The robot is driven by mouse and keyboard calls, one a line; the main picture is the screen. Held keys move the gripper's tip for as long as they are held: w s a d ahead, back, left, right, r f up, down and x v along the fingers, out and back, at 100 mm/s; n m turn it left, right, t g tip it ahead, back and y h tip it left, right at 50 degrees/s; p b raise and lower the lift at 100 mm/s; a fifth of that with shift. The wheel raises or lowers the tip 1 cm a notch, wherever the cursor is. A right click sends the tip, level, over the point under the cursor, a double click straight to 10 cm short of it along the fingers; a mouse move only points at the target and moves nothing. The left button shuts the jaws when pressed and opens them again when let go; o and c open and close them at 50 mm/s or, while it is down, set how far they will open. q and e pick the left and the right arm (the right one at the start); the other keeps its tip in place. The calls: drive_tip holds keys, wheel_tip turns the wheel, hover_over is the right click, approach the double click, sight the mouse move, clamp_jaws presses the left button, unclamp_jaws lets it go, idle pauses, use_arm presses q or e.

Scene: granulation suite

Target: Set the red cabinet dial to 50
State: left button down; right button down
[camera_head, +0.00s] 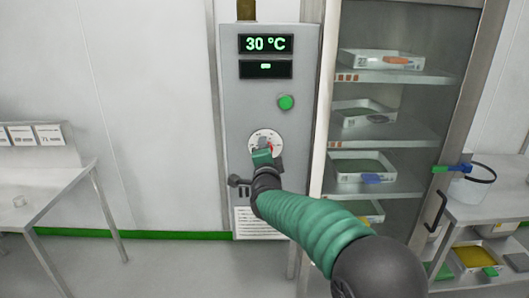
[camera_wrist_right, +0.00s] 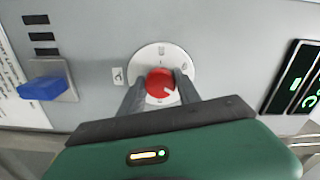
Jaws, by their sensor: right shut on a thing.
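The red dial (camera_wrist_right: 160,83) sits on a round white scale plate (camera_wrist_right: 147,57) on the grey cabinet panel. In the head view the scale plate (camera_head: 262,137) shows, with the dial mostly covered by my gripper. My right gripper (camera_wrist_right: 161,88) has its two dark fingers on either side of the red dial and is shut on it. It also shows in the head view (camera_head: 264,150). A white mark on the dial points toward the lower right in the wrist view. The upper display (camera_head: 265,44) reads 30 °C; the lower display (camera_head: 265,69) shows a short green dash. My left gripper is not in view.
A green button (camera_head: 285,102) is above the dial. A blue handle (camera_wrist_right: 44,88) sticks out from the panel in the wrist view. A glass-door cabinet with trays (camera_head: 376,172) stands to the right, and a metal table (camera_head: 45,183) to the left.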

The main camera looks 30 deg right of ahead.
drive_tip(key=shift+f, duration=0.45)
drive_tip(key=c, duration=1.1)
unclamp_jaws()
drive_tip(key=shift+o, duration=1.1)
drive_tip(key=shift+d+r, duration=0.1)
drive_tip(key=shift+r, duration=0.1)
drive_tip(key=shift+s+r, duration=0.1)
drive_tip(key=v, duration=1.6)
drive_tip(key=shift+s, duration=0.35)
